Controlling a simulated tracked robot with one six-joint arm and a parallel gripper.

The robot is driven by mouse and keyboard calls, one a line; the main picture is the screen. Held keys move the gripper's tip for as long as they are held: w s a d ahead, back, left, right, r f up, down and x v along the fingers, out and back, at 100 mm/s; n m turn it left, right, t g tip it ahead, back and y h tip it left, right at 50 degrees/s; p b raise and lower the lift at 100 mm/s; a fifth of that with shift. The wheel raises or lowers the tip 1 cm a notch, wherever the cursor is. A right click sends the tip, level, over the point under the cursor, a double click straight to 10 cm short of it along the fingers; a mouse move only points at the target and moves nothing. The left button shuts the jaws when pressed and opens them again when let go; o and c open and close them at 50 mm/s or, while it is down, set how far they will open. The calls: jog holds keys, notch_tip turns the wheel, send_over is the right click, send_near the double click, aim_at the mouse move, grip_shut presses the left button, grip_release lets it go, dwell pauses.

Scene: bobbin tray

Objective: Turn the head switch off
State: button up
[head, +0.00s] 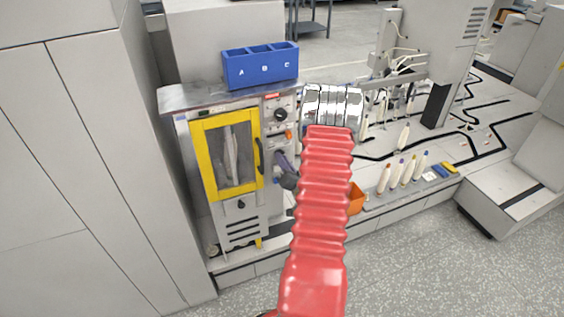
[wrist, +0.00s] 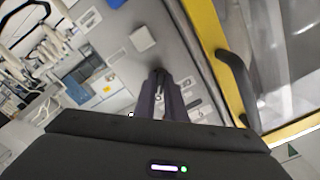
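The machine's narrow control panel (head: 281,125) is right of its yellow-framed door (head: 203,153). It carries a black round knob (head: 280,115), a red label and a small orange part (head: 289,134). I cannot tell which control is the head switch. My gripper (head: 281,160) is in front of the panel's lower part, below the knob. In the wrist view, its two dark purple fingers (wrist: 159,80) are close together over the grey panel, beside small pale switch-like parts (wrist: 191,99). The fingertips hide part of the panel, and contact or any gap between them is unclear.
A black door handle (wrist: 237,85) stands out right of my fingers in the wrist view. A blue bin marked A, B, C (head: 261,67) sits on the machine's top. An orange bin (head: 356,199) and several bobbins (head: 396,174) are to the right.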

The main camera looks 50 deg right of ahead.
grip_shut()
jog(key=shift+a, duration=0.1)
jog(key=shift+n, duration=0.3)
jog(key=shift+w+r+n, duration=0.1)
jog(key=shift+n, duration=3.8)
jog(key=shift+w+r+n, duration=0.1)
jog(key=shift+n, duration=3.8)
jog(key=shift+f, duration=0.1)
